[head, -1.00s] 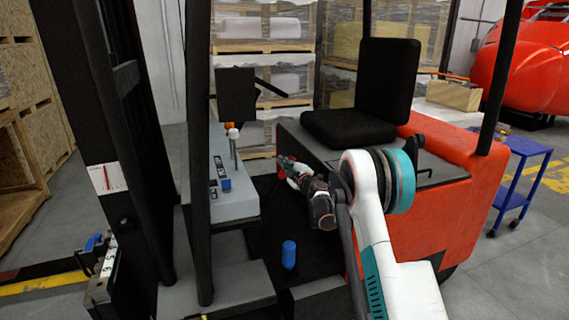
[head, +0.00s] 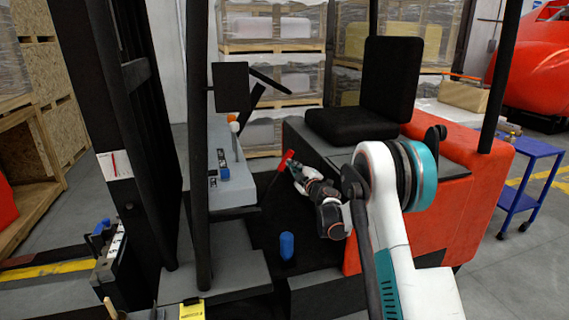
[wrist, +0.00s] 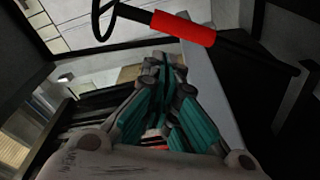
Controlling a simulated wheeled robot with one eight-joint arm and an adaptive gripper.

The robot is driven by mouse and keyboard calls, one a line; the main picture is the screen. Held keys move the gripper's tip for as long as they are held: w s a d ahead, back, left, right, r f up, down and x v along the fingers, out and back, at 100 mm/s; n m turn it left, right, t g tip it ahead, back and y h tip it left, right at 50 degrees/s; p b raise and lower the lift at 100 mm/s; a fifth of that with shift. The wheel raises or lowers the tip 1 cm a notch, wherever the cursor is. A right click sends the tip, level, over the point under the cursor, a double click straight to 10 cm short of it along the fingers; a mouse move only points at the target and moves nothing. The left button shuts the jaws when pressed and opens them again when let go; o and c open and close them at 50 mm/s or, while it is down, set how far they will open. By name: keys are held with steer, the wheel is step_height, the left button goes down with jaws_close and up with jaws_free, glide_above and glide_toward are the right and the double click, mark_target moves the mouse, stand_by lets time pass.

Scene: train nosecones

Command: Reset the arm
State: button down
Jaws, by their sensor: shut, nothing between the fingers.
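My white and teal arm reaches into the cab of an orange forklift (head: 456,150). My gripper (head: 294,166) is at the arm's far end, low between the seat and the grey console. In the wrist view my gripper (wrist: 166,62) has its teal-sided fingers together with nothing between them. A lever with a red grip (head: 287,158) is close by the fingertips in the head view. In the wrist view the red grip (wrist: 183,33) lies beyond the fingertips, and a gap shows between them. The lever's lower end is hard to make out.
A black seat (head: 365,115) is behind the arm. A grey console (head: 228,178) with small levers and a black post (head: 200,200) stand to the left. A blue cylinder (head: 287,246) stands on the cab floor. A blue cart (head: 527,165) is at the right.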

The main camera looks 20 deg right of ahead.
steer(key=s+d+r+m+h, duration=0.1)
steer(key=s+r+m+h, duration=0.5)
steer(key=r, duration=0.7)
steer(key=s+r+m+g+h, duration=0.1)
steer(key=s+r+m+g, duration=0.3)
steer(key=s, duration=1)
steer(key=s+a+f+m+g+y, duration=0.1)
steer(key=s+a+f, duration=0.3)
steer(key=s, duration=0.8)
steer(key=s+a+f+m+g+y, duration=0.1)
steer(key=s+a+f+g, duration=0.3)
steer(key=s, duration=0.9)
steer(key=s+a+f+m+g+y, duration=0.2)
steer(key=s+a+f, duration=0.3)
steer(key=s, duration=0.8)
steer(key=shift+s+f+g, duration=0.25)
steer(key=shift+f+g, duration=0.05)
steer(key=shift+f, duration=0.25)
